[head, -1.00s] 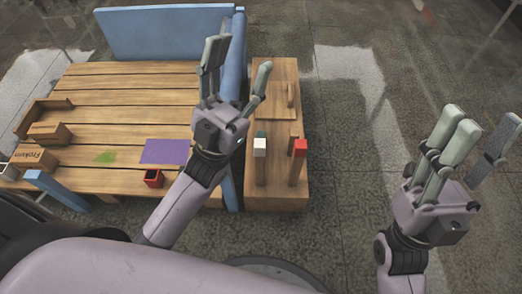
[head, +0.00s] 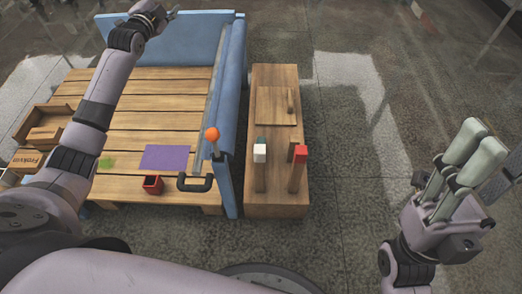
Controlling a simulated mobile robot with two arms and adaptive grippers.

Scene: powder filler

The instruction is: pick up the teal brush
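A dark teal patch (head: 260,141), which may be the teal brush, shows just behind a white-topped upright piece (head: 260,153) on the narrow wooden bench; the rest of it is hidden. A red-topped upright piece (head: 300,154) stands to its right.
The narrow bench (head: 262,205) also bears a wooden board with a handle (head: 276,106). Left of it stand a blue wall (head: 230,110), an orange-knobbed lever (head: 212,134) and a black handle (head: 195,185). The slatted table holds a purple mat (head: 165,158), a red cup (head: 153,185) and a wooden box (head: 35,123).

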